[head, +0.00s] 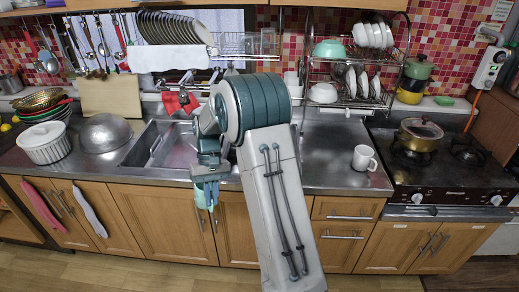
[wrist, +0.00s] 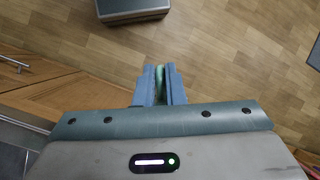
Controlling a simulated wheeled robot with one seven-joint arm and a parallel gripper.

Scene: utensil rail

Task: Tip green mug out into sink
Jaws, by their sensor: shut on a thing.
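My gripper (head: 210,197) hangs in front of the lower cabinets, below the counter's front edge. In the wrist view its blue fingers (wrist: 161,102) are closed around a narrow strip of the green mug (wrist: 160,72). The pale green mug (head: 200,197) also shows in the head view beside the fingers, mostly hidden by them. Its tilt and contents cannot be made out. The steel sink (head: 147,150) is set in the counter behind and above my gripper, partly covered by my arm.
A white mug (head: 363,159) stands on the counter at right, near the stove (head: 440,180). A white pot (head: 45,145) and a metal bowl (head: 105,132) stand left of the sink. A dish rack (head: 350,102) stands behind. The wooden floor (wrist: 235,60) is open below.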

